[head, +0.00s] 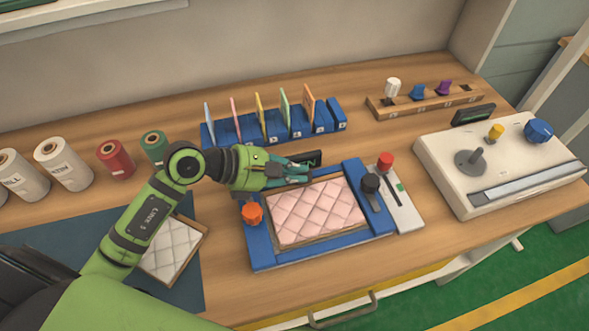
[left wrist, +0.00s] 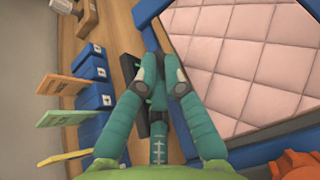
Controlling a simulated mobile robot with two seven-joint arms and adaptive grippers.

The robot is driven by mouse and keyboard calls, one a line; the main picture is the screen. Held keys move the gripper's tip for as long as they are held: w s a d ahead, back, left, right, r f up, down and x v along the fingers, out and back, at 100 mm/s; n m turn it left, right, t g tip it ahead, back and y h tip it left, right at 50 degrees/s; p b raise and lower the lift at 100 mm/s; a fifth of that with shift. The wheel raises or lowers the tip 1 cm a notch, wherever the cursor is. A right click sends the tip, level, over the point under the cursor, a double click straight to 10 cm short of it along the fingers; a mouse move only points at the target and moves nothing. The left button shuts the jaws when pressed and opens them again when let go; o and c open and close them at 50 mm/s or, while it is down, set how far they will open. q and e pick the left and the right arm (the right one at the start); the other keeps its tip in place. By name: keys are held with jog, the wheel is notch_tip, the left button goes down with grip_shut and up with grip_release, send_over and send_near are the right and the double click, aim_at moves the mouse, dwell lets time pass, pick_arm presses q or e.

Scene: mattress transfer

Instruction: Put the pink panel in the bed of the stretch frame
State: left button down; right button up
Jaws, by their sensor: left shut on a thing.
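The pink quilted panel (head: 315,211) lies flat inside the blue stretch frame (head: 258,245), with a tan border around it. The left wrist view also shows the panel (left wrist: 245,50) and part of the blue frame (left wrist: 178,28). My left gripper (head: 303,173) is at the frame's back edge, just behind the panel. In the left wrist view its fingers (left wrist: 165,80) are close together, beside the panel and apart from its pink surface. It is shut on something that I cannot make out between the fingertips. My right gripper is not in view.
A blue rack (head: 225,133) of thin coloured cards stands behind the frame, near a small black display (head: 308,158). A white quilted panel (head: 172,250) lies on a dark mat (head: 60,240) at left. A control console (head: 440,160) stands at right.

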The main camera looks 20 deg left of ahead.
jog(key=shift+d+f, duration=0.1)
pick_arm(q)
jog(key=shift+f, duration=0.2)
jog(key=c, duration=1.3)
grip_release()
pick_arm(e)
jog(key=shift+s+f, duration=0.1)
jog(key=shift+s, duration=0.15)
pick_arm(q)
jog(key=shift+r, duration=0.1)
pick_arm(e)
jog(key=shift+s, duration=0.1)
pick_arm(q)
jog(key=shift+r, duration=0.25)
jog(key=b+v, duration=0.3)
jog(key=v, duration=0.7)
jog(key=shift+a+f+b, duration=0.15)
jog(key=shift+a+b, duration=0.05)
jog(key=shift+b, duration=0.1)
jog(key=shift+v, duration=0.9)
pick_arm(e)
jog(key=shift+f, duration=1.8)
